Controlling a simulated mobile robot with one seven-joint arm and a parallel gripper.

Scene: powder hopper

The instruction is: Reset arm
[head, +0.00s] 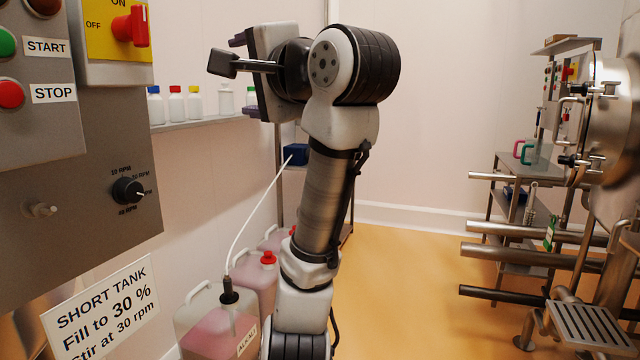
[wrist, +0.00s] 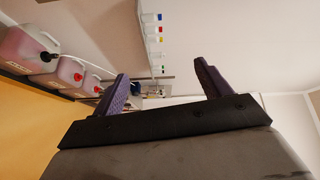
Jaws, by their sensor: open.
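My arm rises in the middle of the head view, bent at the top. My gripper (head: 238,69) is at its end, pointing left and away, partly hidden behind the wrist. In the wrist view my gripper (wrist: 160,88) shows two purple fingers set wide apart, with nothing between them. It is open and empty, and touches nothing that I can see.
At left is a control panel with START and STOP buttons (head: 9,94), a red switch (head: 130,26) and a black knob (head: 128,191). Canisters of pink liquid (head: 215,325) stand below. Small bottles (head: 175,103) line a wall shelf. Steel pipes (head: 530,258) project at right. Yellow floor between is clear.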

